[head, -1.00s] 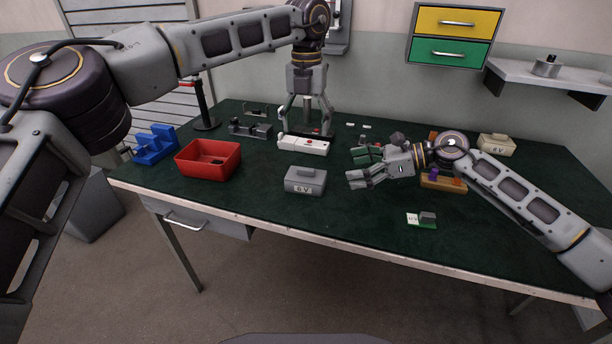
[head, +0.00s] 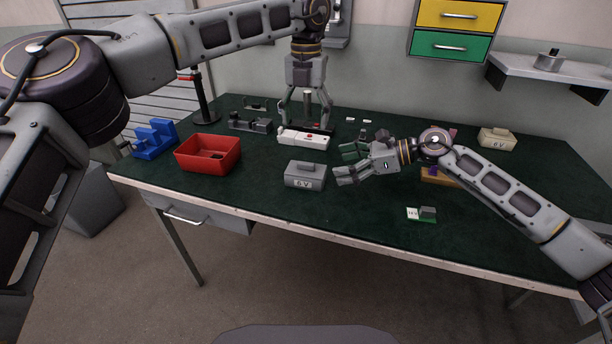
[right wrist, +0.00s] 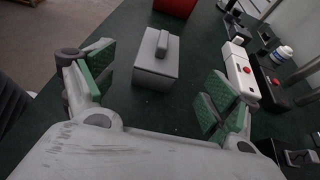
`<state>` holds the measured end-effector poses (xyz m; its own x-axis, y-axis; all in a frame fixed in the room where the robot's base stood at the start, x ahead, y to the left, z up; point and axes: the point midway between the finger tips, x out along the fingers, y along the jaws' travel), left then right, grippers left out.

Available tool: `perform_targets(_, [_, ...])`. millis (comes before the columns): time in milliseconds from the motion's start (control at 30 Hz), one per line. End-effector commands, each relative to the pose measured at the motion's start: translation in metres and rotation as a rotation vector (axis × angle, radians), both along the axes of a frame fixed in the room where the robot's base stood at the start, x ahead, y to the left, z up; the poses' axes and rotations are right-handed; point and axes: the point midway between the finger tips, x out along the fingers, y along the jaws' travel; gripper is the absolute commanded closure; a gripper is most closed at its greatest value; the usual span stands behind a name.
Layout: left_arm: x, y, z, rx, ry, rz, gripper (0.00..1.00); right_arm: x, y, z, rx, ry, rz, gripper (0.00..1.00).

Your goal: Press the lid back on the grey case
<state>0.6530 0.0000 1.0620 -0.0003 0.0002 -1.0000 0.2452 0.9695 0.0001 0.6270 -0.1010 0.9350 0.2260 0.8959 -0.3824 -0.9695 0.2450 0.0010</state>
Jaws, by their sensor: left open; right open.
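The grey case (head: 305,179) stands upright at the table's middle, marked 6 V on its front, with a raised block on its top. I cannot tell whether its lid is fully seated. It also shows in the right wrist view (right wrist: 155,65), ahead between the fingers. My right gripper (head: 346,164) is open and empty, just right of the case and apart from it. Its green-padded fingers show wide apart in the right wrist view (right wrist: 155,82). My left gripper (head: 306,122) is open, pointing down over the white housing with a red button (head: 302,138) behind the case.
A red bin (head: 208,155) stands left of the case, with a blue stand (head: 155,138) further left. A cream 6 V box (head: 497,138) is at the back right. A small green-and-white part (head: 422,214) lies near the front edge. The table front of the case is clear.

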Motion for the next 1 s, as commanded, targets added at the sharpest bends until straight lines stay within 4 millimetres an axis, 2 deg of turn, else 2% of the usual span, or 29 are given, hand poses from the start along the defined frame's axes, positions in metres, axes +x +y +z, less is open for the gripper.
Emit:
perform_targets(700, [0.000, 0.000, 0.000, 0.000, 0.000, 0.000, 0.29, 0.019, 0.077, -0.032, 0.001, -0.001, 0.001, 0.12])
perform_targets(1000, [0.000, 0.000, 0.000, 0.000, 0.000, 0.000, 0.29, 0.023, 0.092, -0.039, -0.001, -0.002, 0.001, 0.12])
